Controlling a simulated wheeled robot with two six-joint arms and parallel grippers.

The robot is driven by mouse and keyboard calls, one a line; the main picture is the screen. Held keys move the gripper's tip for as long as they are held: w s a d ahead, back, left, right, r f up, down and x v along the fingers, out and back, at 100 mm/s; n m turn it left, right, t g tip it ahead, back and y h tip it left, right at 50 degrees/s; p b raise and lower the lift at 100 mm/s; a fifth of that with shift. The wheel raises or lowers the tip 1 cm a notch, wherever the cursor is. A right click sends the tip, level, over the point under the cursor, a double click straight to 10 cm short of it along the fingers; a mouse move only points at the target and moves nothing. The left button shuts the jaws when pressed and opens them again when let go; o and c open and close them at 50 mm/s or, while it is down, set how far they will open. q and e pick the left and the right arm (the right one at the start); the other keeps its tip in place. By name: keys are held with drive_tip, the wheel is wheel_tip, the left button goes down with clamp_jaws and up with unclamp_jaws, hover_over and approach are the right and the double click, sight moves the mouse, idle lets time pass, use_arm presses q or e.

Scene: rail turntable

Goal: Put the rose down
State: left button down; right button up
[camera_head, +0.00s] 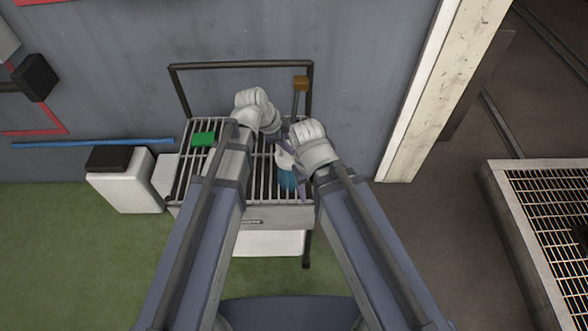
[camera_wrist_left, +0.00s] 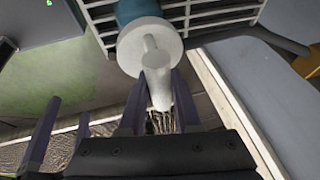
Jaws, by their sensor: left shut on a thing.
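The rose shows in the left wrist view as a white round disc with a short stem (camera_wrist_left: 156,60) and a teal part behind it. My left gripper (camera_wrist_left: 158,105) is shut on the white stem. In the head view the white and teal rose (camera_head: 287,178) is over the right part of the slatted cart top (camera_head: 262,180); I cannot tell whether it touches the slats. My left gripper (camera_head: 276,137) is at its white end. My right arm's wrist (camera_head: 313,150) is close on the right and hides most of its gripper, so its jaw state is unclear.
A green block (camera_head: 203,139) lies on the left of the cart top. A brown block (camera_head: 301,83) is at the back right rail. A white bin with a black lid (camera_head: 125,185) stands left of the cart. A wall is close behind, and a grated platform (camera_head: 545,200) is at far right.

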sight(288, 155)
use_arm(q)
wheel_tip(288, 155, down, 6)
drive_tip(key=b, duration=0.5)
drive_tip(key=shift+d+b, duration=0.1)
drive_tip(key=shift+b, duration=0.2)
drive_tip(key=shift+f, duration=0.1)
wheel_tip(288, 155, down, 4)
drive_tip(key=b, duration=0.3)
drive_tip(key=shift+r+b, duration=0.2)
drive_tip(key=shift+b, duration=0.15)
drive_tip(key=shift+f, duration=0.1)
drive_tip(key=c, duration=0.6)
unclamp_jaws()
